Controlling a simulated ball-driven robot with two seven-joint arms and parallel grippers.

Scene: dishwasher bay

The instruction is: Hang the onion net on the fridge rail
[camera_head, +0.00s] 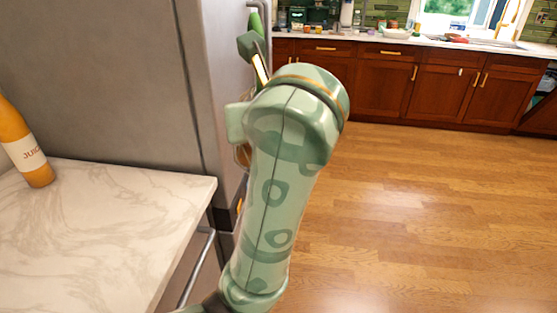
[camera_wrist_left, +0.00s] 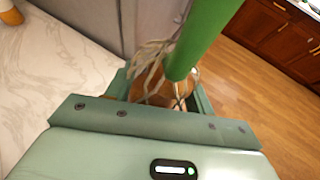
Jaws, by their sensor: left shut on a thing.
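The onion net (camera_wrist_left: 152,90), with brown onions and pale loose strands, shows between the jaws of my left gripper (camera_wrist_left: 165,86) in the left wrist view. A green cylindrical piece (camera_wrist_left: 203,32) rises above it; I cannot tell whether it is part of the net. My left gripper is shut on the net. A small brown bit of the net (camera_head: 243,155) shows left of the forearm. A grey bar (camera_head: 251,5) at the fridge edge may be the rail. My right gripper is out of view.
The fridge (camera_head: 130,80) fills the upper left. A marble counter (camera_head: 110,230) at lower left bears an orange juice bottle (camera_head: 25,145). A metal handle (camera_head: 196,268) is below its edge. Open wooden floor (camera_head: 430,210) lies right, with red-brown cabinets (camera_head: 385,85) behind.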

